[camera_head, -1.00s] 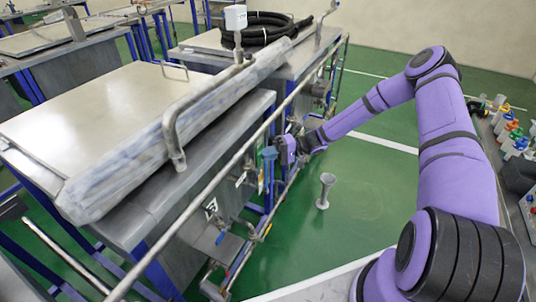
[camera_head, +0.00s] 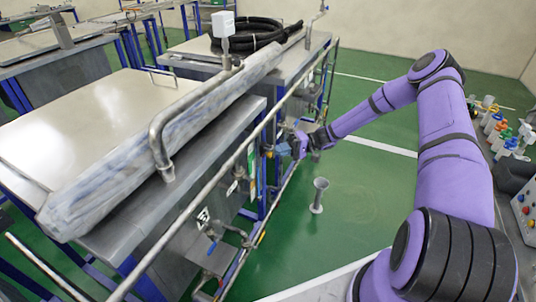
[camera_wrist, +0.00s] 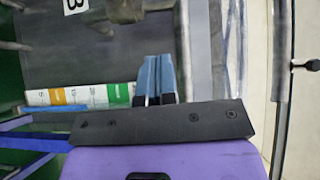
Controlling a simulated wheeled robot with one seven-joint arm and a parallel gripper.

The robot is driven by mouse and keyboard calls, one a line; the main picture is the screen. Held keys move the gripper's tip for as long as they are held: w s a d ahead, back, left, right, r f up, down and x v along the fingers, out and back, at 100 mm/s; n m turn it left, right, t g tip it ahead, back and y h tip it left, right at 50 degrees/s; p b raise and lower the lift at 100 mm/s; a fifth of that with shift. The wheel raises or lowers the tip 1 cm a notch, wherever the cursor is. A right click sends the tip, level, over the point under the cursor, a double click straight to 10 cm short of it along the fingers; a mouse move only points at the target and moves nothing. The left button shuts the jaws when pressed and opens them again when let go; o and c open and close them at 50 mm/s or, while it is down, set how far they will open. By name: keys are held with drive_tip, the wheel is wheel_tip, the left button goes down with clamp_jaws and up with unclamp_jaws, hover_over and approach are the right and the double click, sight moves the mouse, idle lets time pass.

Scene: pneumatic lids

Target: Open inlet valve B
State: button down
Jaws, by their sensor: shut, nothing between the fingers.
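My gripper (camera_head: 266,150) is beside the near tank's right end, by the pipes. In the wrist view its blue fingers (camera_wrist: 155,75) are together with nothing between them. A white label with a B (camera_wrist: 75,5) is at the top edge of the wrist view, on a dark grey panel. A blurred metal fitting (camera_wrist: 125,10) is beside it, apart from the fingertips. In the head view, valve fittings (camera_head: 238,180) sit on the pipes below and left of my gripper. A blue-handled valve (camera_head: 211,235) is lower down. I cannot tell which is inlet valve B.
A long metal rail (camera_head: 195,200) runs between my arm and the tank (camera_head: 80,120). A grey funnel-shaped stand (camera_head: 318,195) is on the green floor. A colour-striped label (camera_wrist: 80,95) lies left of the fingers. The floor right of the pipes is mostly clear.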

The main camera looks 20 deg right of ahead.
drive_tip(key=shift+d, duration=1.75)
drive_tip(key=shift+r, duration=0.1)
drive_tip(key=s+a+r+n+g+h, duration=0.1)
drive_tip(key=s+a+r+h, duration=0.1)
drive_tip(key=s+r+h, duration=0.5)
drive_tip(key=s+a+r+h, duration=0.1)
drive_tip(key=s+r+h, duration=0.15)
drive_tip(key=r, duration=0.85)
drive_tip(key=s+a+r+n+g+h, duration=0.15)
drive_tip(key=s+r+h, duration=0.3)
drive_tip(key=r, duration=0.45)
drive_tip(key=s+r+m+t+h, duration=0.1)
drive_tip(key=s+r+t, duration=0.1)
drive_tip(key=s+r, duration=0.2)
drive_tip(key=s+r+m+t+h, duration=0.1)
drive_tip(key=s+r+t, duration=0.2)
drive_tip(key=s, duration=0.8)
drive_tip(key=s+d+r+m+t+h, duration=0.1)
drive_tip(key=s+r+t, duration=0.2)
drive_tip(key=s+r, duration=0.3)
drive_tip(key=shift+s+h, duration=0.3)
drive_tip(key=shift+s, duration=0.55)
